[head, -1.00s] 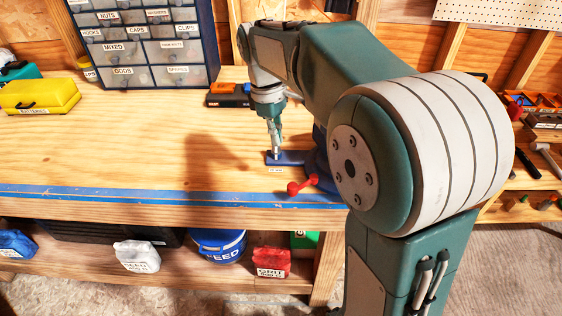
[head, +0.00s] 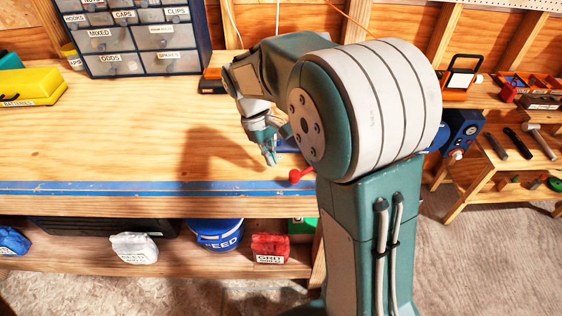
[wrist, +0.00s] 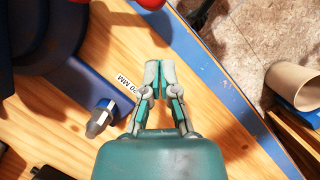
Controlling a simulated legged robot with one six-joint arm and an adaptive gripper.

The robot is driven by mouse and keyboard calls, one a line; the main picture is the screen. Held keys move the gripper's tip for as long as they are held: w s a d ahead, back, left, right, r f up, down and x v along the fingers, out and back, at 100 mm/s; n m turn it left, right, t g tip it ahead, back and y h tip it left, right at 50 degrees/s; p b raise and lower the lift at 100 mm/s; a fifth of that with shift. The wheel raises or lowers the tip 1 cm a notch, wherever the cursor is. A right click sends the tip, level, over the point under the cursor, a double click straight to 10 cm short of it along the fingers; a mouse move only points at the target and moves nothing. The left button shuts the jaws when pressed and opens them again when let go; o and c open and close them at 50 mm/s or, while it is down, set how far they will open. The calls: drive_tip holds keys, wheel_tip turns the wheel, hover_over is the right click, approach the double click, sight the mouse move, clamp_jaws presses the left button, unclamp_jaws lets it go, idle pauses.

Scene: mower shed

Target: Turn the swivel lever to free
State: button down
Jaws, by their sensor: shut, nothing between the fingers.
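The blue vise-like fixture on the bench shows in the wrist view (wrist: 35,40), with a round body at upper left and a base lug with a metal bolt (wrist: 100,121). A red ball-ended handle (head: 296,176), possibly the swivel lever, stands out from it; in the head view my arm hides most of the fixture. A red end also shows at the top edge of the wrist view (wrist: 150,3). I cannot tell the lever's setting. My gripper (wrist: 159,70) is shut and empty, over the bench beside the lug and apart from the bolt. It also shows in the head view (head: 270,160).
A drawer cabinet (head: 150,45) and a yellow case (head: 30,88) stand at back left. A blue strip (head: 120,188) runs along the bench's front edge. A lower shelf holds a blue bucket (head: 217,236) and a red bag (head: 270,247). The bench's left middle is clear.

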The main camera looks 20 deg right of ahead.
drive_tip(key=shift+s+d+r, duration=0.1)
drive_tip(key=shift+s+d, duration=0.25)
drive_tip(key=shift+s, duration=0.2)
drive_tip(key=shift+s+d+r, duration=0.1)
drive_tip(key=shift+s+d, duration=0.25)
drive_tip(key=shift+s, duration=0.2)
drive_tip(key=shift+s+d+f, duration=0.1)
drive_tip(key=shift+s+d, duration=0.15)
drive_tip(key=shift+d, duration=0.2)
drive_tip(key=shift+a, duration=0.1)
